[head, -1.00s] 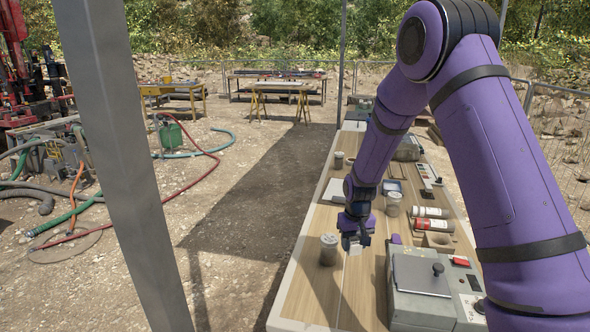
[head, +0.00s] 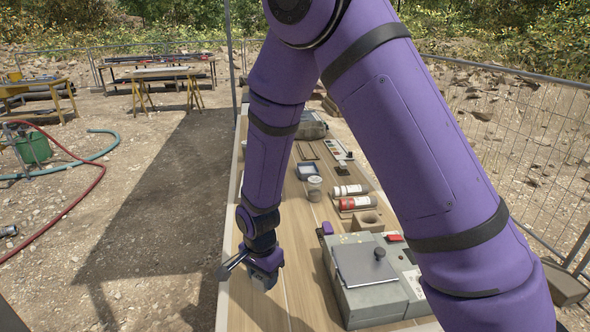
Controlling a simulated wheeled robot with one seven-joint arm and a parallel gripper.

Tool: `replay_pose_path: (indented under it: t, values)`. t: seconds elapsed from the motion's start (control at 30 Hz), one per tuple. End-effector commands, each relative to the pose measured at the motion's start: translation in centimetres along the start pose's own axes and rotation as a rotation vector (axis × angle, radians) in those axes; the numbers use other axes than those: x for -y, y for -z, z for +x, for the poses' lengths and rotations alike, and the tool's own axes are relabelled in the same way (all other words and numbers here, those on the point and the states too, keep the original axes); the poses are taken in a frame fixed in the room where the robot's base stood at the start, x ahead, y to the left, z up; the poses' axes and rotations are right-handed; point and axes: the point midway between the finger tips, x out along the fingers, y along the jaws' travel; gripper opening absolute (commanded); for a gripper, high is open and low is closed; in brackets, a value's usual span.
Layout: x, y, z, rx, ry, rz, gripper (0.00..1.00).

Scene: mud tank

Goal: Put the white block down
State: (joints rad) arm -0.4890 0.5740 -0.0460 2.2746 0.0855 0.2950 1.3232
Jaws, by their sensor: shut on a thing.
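My gripper (head: 262,282) is at the end of the purple arm, low over the near left part of the long wooden table (head: 290,312), close to its left edge. The jaws are shut and point down. The white block cannot be made out now; the gripper hides it. A pale piece shows between the jaws in the earlier view. Whether the block touches the table top cannot be told.
A grey control box (head: 362,292) with a lid and black knob stands right of my gripper. Beyond it are a wooden holder (head: 367,222), a red-labelled bottle (head: 358,203), a white bottle (head: 350,190) and a grey jar (head: 314,184). The planks between gripper and box are clear.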

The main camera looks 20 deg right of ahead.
Motion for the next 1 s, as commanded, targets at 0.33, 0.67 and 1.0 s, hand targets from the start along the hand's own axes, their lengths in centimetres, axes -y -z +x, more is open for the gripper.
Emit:
replay_pose_path:
  t: [0.33,0.67,1.0]
  values:
    - [-0.2,-0.5,1.7,0.000,-0.004,0.025,0.19]
    - [-0.1,-0.4,5.7,0.000,0.000,0.024,0.19]
    - [-0.2,-0.4,8.8,0.000,-0.002,0.024,0.19]
